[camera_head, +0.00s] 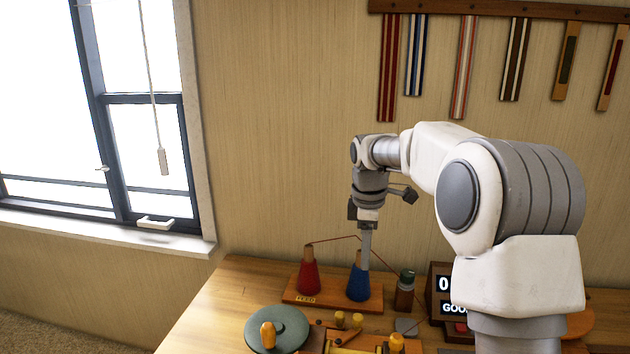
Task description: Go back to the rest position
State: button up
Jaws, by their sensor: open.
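My gripper (366,262) points straight down at the end of my arm, its fingers seen edge-on at the blue thread cone (358,286). The fingertips overlap the top of the cone in this view, and I cannot tell whether they touch it. The blue cone stands upright on a wooden base (328,301), beside a red thread cone (309,276). A thread runs from the top of the red cone to the right, behind my gripper.
A dark bottle (405,290) stands close right of the blue cone. A display box (442,293) is partly hidden by my arm. A green disc (277,329) with a yellow knob lies in front. Woven bands hang from a wall rail (480,8).

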jog(key=s+d+r+m+t+p, duration=0.15)
jog(key=s+r+m, duration=0.4)
jog(key=s, duration=0.65)
jog(key=s+r+m+t, duration=0.2)
jog(key=s+r+m, duration=0.35)
jog(key=s, duration=0.65)
jog(key=s+f+m, duration=0.3)
jog(key=s+m, duration=0.1)
jog(key=s, duration=0.4)
jog(key=shift+s+d+f+m+t+p, duration=0.2)
jog(key=shift+s+f+m+t+p, duration=0.15)
jog(key=shift+s+t+p, duration=0.1)
jog(key=shift+w, duration=0.1)
